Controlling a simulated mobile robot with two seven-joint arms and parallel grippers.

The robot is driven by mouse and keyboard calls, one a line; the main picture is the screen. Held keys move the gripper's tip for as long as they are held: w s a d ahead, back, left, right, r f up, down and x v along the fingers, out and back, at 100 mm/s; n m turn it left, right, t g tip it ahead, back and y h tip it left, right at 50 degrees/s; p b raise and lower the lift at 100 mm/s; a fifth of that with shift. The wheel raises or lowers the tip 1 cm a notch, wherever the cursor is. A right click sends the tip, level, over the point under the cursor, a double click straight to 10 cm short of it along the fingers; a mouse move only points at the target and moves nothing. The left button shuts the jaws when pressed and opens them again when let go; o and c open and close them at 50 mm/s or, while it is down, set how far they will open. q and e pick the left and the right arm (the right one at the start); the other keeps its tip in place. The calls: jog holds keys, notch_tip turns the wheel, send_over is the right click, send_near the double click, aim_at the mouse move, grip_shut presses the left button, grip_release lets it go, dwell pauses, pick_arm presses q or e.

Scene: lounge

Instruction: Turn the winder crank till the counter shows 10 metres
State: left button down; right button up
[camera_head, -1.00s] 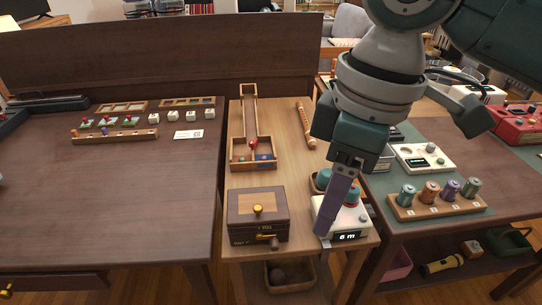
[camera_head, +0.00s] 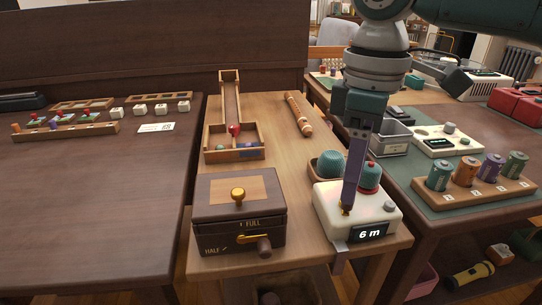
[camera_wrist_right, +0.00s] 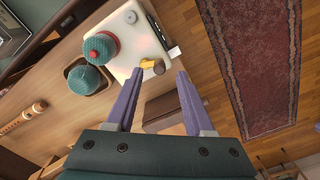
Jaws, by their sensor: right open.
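The winder (camera_head: 330,222) is a white box near the front right of the narrow wooden table. Its dark counter (camera_head: 371,232) reads 6 m. A teal ball of yarn (camera_head: 369,177) with a red part sits on top. My right gripper (camera_head: 347,206) points down at the winder's front. In the right wrist view, its purple fingers (camera_wrist_right: 159,74) are open. The crank (camera_wrist_right: 154,66), a brass arm with a dark knob, shows between and just beyond the fingertips. I cannot tell whether they touch it. In the head view the crank is mostly hidden behind the fingers. My left gripper is not in view.
A brown box (camera_head: 213,225) marked HALF and FULL stands left of the winder. A second teal ball (camera_head: 330,163) sits in a tray behind it. Bare wood (camera_head: 294,185) lies between box and winder.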

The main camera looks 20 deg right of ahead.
jog(key=shift+f+b, duration=0.3)
jog(key=shift+f, duration=1.3)
jog(key=shift+c, duration=0.4)
grip_shut()
